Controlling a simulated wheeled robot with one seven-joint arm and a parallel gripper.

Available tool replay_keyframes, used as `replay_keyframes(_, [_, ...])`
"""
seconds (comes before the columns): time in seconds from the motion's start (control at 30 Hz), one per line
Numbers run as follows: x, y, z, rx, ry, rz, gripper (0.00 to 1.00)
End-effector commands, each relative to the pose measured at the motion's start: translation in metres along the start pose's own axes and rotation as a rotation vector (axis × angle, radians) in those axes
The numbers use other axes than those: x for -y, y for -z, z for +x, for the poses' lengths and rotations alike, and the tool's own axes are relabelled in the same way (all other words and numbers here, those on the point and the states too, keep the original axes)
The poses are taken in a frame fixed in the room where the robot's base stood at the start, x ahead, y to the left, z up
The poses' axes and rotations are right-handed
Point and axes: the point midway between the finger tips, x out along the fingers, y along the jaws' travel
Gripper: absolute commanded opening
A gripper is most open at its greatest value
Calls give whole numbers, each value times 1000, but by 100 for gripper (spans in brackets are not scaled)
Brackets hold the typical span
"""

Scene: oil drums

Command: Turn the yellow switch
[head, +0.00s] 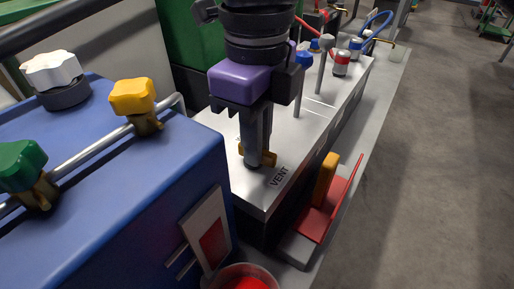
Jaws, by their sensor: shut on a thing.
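My gripper (257,158) points down onto the front part of the white-topped panel (305,133), beside the printed word VENT. Its fingers are shut on a small yellow switch (270,158) on the panel top. Only yellow edges of the switch show around the fingers, so its exact turn angle is hidden.
A red tool with a yellow part (326,178) lies right of the panel. Several fittings stand behind. Floor at right is clear.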

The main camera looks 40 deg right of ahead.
Motion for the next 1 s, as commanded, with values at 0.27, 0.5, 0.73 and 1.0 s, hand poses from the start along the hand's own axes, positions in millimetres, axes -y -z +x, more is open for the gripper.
replay_keyframes(0.27, [0, 1, 0, -1, 1, 88, 0])
replay_keyframes(0.5, [-1, 1, 0, -1, 0, 106, 0])
replay_keyframes(0.73, [-1, 1, 0, -2, 0, 106, 0])
replay_keyframes(1.0, [-1, 0, 0, -1, 0, 105, 33])
